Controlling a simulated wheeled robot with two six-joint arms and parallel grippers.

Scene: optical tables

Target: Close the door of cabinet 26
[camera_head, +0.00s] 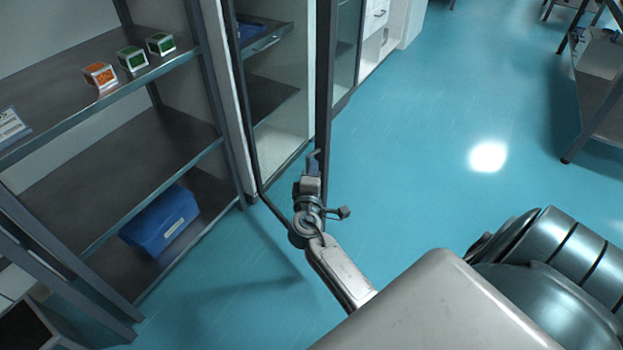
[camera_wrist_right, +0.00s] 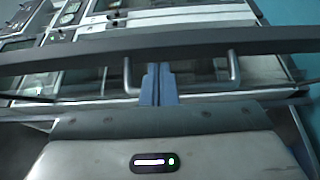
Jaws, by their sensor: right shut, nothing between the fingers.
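A cabinet door (camera_head: 325,75) with a dark frame and a clear pane stands open, swung out from a cabinet with inner shelves (camera_head: 268,38). No number is readable on it. My right gripper (camera_head: 314,160) is at the door's free edge, low in the head view. In the right wrist view, the dark door frame (camera_wrist_right: 60,58) crosses the picture, with a metal handle on two posts (camera_wrist_right: 234,68). The blue fingers of my right gripper (camera_wrist_right: 158,84) are together between the posts, holding nothing. Whether they touch the frame cannot be told. My left gripper is out of view.
An open shelf rack (camera_head: 110,225) stands at left, with an orange box (camera_head: 100,75), two green boxes (camera_head: 132,58) and a blue bin (camera_head: 160,220). Another rack (camera_head: 600,105) is at far right. The blue floor (camera_head: 430,130) between is clear.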

